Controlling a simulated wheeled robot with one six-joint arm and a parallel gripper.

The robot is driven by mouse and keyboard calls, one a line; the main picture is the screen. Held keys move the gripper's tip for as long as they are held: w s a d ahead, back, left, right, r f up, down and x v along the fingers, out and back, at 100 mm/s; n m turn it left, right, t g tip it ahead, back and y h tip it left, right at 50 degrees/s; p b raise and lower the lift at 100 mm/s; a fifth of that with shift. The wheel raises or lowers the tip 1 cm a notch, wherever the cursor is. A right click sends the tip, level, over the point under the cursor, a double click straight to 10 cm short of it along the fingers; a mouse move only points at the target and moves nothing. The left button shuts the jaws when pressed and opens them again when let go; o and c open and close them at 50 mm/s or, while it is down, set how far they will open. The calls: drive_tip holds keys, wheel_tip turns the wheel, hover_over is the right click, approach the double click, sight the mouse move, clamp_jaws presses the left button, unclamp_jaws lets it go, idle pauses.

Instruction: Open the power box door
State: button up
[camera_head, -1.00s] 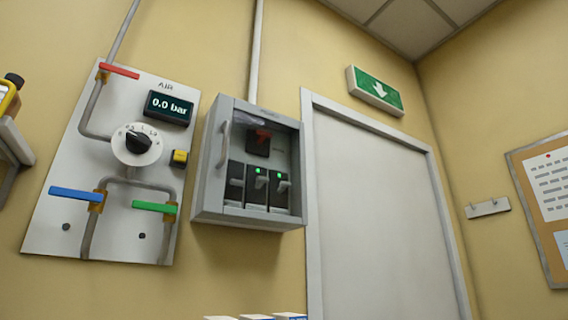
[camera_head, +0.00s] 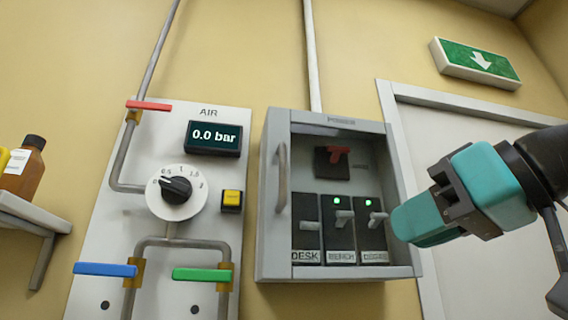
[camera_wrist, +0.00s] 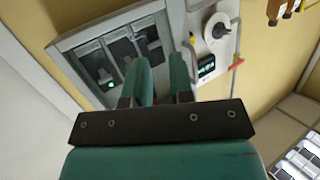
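The power box (camera_head: 265,225) is a grey wall cabinet in the middle of the head view. Its framed door (camera_head: 345,128) appears shut, with a vertical grey handle (camera_head: 281,178) on its left side. A red switch and three breakers show through the front. My teal gripper (camera_head: 408,222) is in front of the box's lower right corner, away from the handle. In the wrist view the box (camera_wrist: 75,45) lies beyond my gripper (camera_wrist: 160,68), whose two fingers are apart with nothing clearly held between them.
The air panel (camera_head: 110,220) with its dial (camera_head: 175,190) and coloured levers is left of the box. A shelf (camera_head: 35,212) with a brown bottle (camera_head: 25,168) is at far left. A grey door (camera_head: 470,118) is right of the box, under a green exit sign (camera_head: 475,62).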

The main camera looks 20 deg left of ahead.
sight(285, 168)
drive_tip(key=s+a+r+n+y+p, duration=0.1)
drive_tip(key=s+r+n+y, duration=0.15)
drive_tip(key=r, duration=0.85)
drive_tip(key=shift+m, duration=0.35)
drive_tip(key=p+x, duration=0.2)
drive_tip(key=x, duration=0.3)
drive_tip(key=p+x, duration=0.3)
drive_tip(key=x, duration=0.3)
drive_tip(key=p+x, duration=0.3)
drive_tip(key=x, duration=0.2)
drive_tip(key=shift+s+a+r, duration=0.1)
drive_tip(key=shift+s+a, duration=0.05)
drive_tip(key=shift+a, duration=0.4)
drive_tip(key=shift+c, duration=0.3)
clamp_jaws()
